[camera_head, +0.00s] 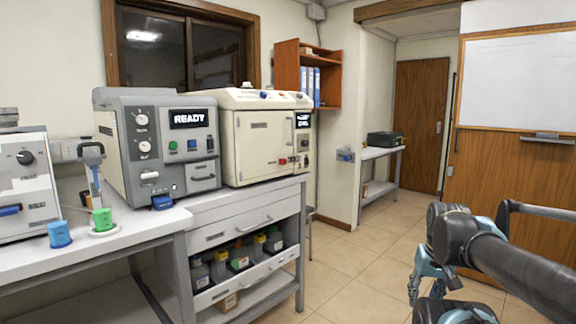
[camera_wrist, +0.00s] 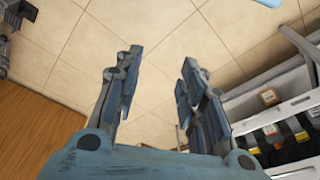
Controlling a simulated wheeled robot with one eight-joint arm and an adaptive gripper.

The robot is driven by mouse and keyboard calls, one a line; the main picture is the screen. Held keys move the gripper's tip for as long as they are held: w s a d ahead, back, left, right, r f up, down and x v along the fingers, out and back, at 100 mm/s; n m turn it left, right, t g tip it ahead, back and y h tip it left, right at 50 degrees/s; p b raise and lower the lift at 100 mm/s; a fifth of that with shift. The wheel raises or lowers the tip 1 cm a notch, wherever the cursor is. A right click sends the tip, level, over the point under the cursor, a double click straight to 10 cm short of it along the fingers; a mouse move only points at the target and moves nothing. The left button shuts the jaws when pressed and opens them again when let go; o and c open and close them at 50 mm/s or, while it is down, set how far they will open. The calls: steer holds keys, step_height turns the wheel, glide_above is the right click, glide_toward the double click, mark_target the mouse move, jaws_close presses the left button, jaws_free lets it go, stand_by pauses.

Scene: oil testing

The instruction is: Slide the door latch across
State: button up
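My gripper (camera_wrist: 162,60) is open in the wrist view. Its two blue-grey fingers stand apart with only tiled floor between them. In the head view my gripper (camera_head: 422,285) is low at the right, over the floor and well away from the bench machines. A cream machine (camera_head: 262,140) with a closed front door stands on the bench. Small red and dark parts (camera_head: 287,162) show near the right edge of its door, too small to make out as a latch. A brown room door (camera_head: 420,120) at the back is closed, with a small handle.
A grey machine (camera_head: 160,145) showing "READY" stands left of the cream one. Bottles (camera_head: 238,258) fill an open drawer below. The tiled floor (camera_head: 350,262) between bench and arm is clear.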

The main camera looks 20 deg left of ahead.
steer(key=w+a+r+m+t+y, duration=0.15)
steer(key=w+a+r+y, duration=0.35)
steer(key=w+a+r, duration=0.6)
steer(key=w+a+r+t+y, duration=0.2)
steer(key=w+a+r+y, duration=0.4)
steer(key=w+a, duration=0.85)
steer(key=m+t+y, duration=0.3)
steer(key=m+y, duration=0.1)
steer(key=m, duration=0.1)
glide_toward(285, 162)
steer(key=x, duration=0.9)
steer(key=shift+w+a+f, duration=0.1)
steer(key=shift+a, duration=0.15)
jaws_close()
